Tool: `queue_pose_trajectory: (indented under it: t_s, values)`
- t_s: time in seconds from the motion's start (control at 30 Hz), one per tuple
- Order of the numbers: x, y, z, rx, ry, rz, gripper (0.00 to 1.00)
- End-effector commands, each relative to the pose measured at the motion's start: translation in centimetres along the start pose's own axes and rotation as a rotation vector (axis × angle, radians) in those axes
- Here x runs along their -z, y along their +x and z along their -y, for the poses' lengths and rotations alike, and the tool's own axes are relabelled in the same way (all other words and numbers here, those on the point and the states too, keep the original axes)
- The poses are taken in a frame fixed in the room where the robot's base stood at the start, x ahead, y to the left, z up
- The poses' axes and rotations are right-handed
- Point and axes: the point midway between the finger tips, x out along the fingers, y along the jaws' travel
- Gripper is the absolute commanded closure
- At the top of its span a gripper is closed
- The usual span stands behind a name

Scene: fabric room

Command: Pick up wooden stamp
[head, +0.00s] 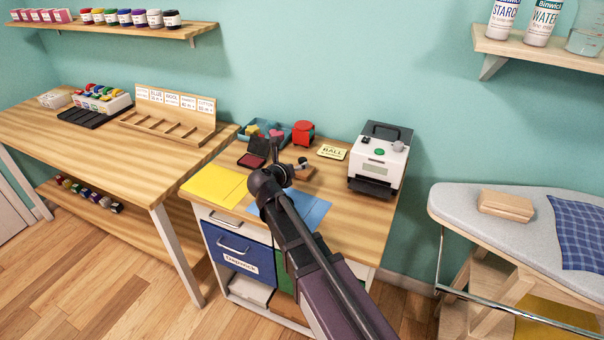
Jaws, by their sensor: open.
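A small brown wooden block with a dark knob above it, apparently the wooden stamp (306,174), sits on the small desk, just right of the end of my arm. My gripper (277,168) is at the dark end of the arm, over the middle of the desk. It is open, with nothing visibly held. My wrist hides most of its fingers, and I cannot tell whether they touch the stamp.
Around the gripper are an open ink pad (251,160), yellow sheets (213,184), a blue sheet (313,211), a red container (303,132), a teal tray (252,124) and a yellow card (331,152). A white machine (379,160) stands right. An ironing board (455,205) lies farther right.

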Motion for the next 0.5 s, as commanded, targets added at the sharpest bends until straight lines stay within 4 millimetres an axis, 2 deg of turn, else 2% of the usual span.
queue_pose_trajectory:
  t_s: [0.5]
  values:
    - [-0.06,0.63,-0.1,-0.001,-0.001,0.0,0.19]
